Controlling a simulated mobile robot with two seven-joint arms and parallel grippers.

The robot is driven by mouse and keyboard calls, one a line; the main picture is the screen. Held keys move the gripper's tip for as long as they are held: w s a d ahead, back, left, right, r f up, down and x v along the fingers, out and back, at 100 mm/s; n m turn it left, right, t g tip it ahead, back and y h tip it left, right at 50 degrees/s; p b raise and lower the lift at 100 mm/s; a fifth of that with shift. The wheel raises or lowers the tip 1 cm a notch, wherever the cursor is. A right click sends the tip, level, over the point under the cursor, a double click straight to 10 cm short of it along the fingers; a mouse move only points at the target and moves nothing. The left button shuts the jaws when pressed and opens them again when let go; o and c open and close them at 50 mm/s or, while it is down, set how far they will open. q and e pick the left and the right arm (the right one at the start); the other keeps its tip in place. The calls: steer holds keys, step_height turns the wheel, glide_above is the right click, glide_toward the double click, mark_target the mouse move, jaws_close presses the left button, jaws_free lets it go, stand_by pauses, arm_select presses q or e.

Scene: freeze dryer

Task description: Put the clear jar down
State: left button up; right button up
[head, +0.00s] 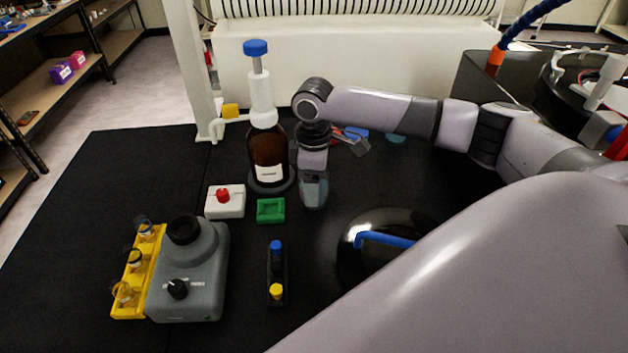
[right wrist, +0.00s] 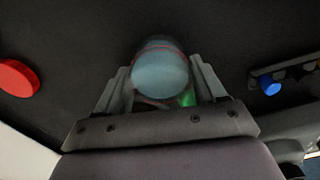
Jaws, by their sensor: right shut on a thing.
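The clear jar (right wrist: 160,70) shows in the right wrist view as a rounded, bluish see-through body between the two fingers. My right gripper (head: 314,194) is shut on it and points down over the black mat, just right of the brown bottle. In the head view the jar is mostly hidden by the gripper, with only a faint teal tint at the fingertips. I cannot tell whether the jar touches the mat. My left gripper is not in view.
A brown bottle (head: 268,150) stands close left of my gripper. A green tray (head: 270,211), a white box with a red knob (head: 225,207), a grey mixer (head: 203,265), a yellow vial rack (head: 143,275) and a black holder (head: 277,285) are nearer. The mat's left side is clear.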

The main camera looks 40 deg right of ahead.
steer(key=o, duration=0.8)
steer(key=shift+f, duration=0.1)
steer(key=o, duration=0.4)
